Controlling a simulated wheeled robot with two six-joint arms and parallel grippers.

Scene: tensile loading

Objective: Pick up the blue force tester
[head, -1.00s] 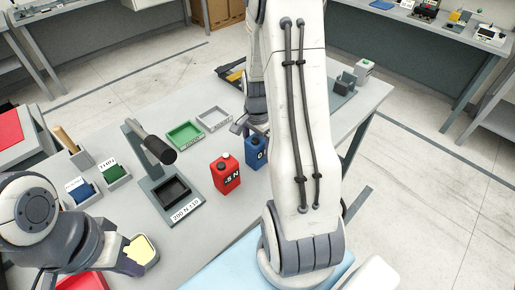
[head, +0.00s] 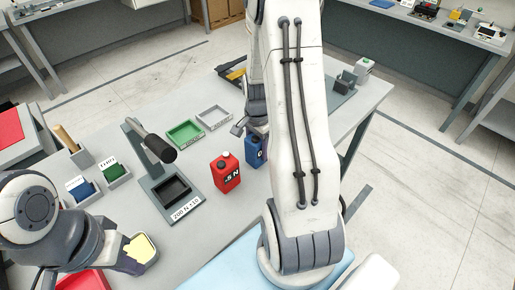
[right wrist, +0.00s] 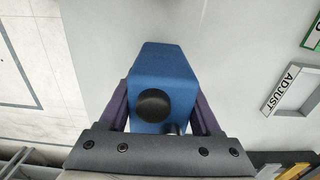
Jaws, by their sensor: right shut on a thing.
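The blue force tester (head: 251,151) stands on the grey table beside the red one, partly hidden by my right arm and gripper in the head view. In the right wrist view the blue tester (right wrist: 163,75), with a round black knob on top, sits between the two fingers. My right gripper (head: 250,132) is shut on it; the same gripper (right wrist: 162,115) shows a finger along each side. My left gripper (head: 135,258) is at the lower left, beside a yellow-topped item (head: 139,248); I cannot tell whether it is open or shut.
A red tester (head: 225,173) stands close left of the blue one. A grey test stand (head: 172,188), a green tray (head: 185,134) and a grey tray (head: 213,117) are on the table. Small bins (head: 115,172) stand at the left.

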